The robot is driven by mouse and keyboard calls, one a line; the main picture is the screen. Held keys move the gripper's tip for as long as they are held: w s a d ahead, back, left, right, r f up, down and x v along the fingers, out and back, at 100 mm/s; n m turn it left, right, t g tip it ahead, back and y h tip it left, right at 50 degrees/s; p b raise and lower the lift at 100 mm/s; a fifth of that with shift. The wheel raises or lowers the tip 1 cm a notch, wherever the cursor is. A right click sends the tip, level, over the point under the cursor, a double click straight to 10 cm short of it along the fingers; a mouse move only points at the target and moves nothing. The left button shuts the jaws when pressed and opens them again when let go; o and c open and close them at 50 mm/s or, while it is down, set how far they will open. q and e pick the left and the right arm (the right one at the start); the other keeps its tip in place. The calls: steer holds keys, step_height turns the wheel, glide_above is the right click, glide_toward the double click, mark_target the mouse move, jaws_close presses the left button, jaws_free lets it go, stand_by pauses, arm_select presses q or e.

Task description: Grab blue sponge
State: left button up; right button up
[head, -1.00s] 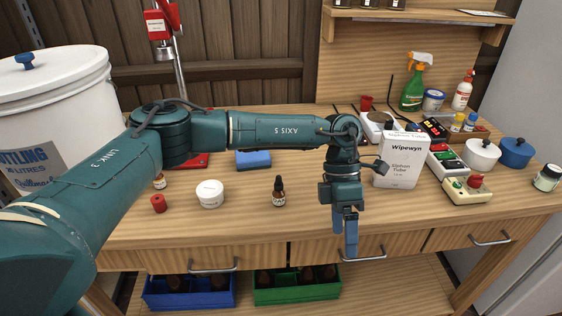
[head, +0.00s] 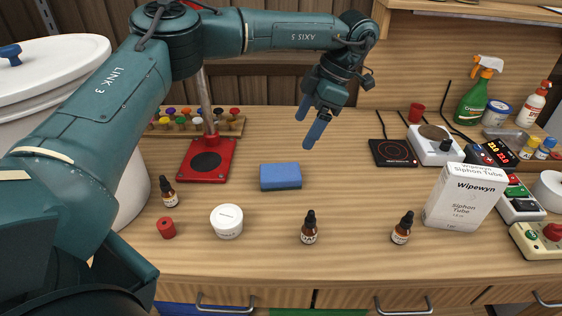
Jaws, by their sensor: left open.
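The blue sponge (head: 280,177) lies flat on the wooden bench, near the middle of the head view, and is fully visible. My left gripper (head: 309,128) hangs above the bench, up and to the right of the sponge in the picture. Its blue fingers are apart, open and empty, and touch nothing. My right gripper is not in view.
A red stand (head: 207,160) is left of the sponge. A white jar (head: 227,221), a red stopper (head: 166,228) and several dropper bottles (head: 309,228) are in front. A black hot plate (head: 393,152) and a white Wipewyn box (head: 463,196) are right. Bench around the sponge is clear.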

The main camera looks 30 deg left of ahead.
arm_select(q)
glide_above(282, 171)
steer(key=w+d, duration=0.2)
steer(key=f, duration=0.6)
steer(key=shift+s+f+p, duration=0.2)
steer(key=shift+s+p, duration=0.05)
steer(key=shift+p, duration=0.05)
steer(key=x, duration=0.5)
steer(key=shift+a+f+p, duration=0.15)
steer(key=shift+f+p, duration=0.05)
steer(key=shift+p, duration=0.2)
steer(key=shift+f, duration=0.3)
steer(key=shift+f, duration=0.25)
steer(key=c, duration=1.1)
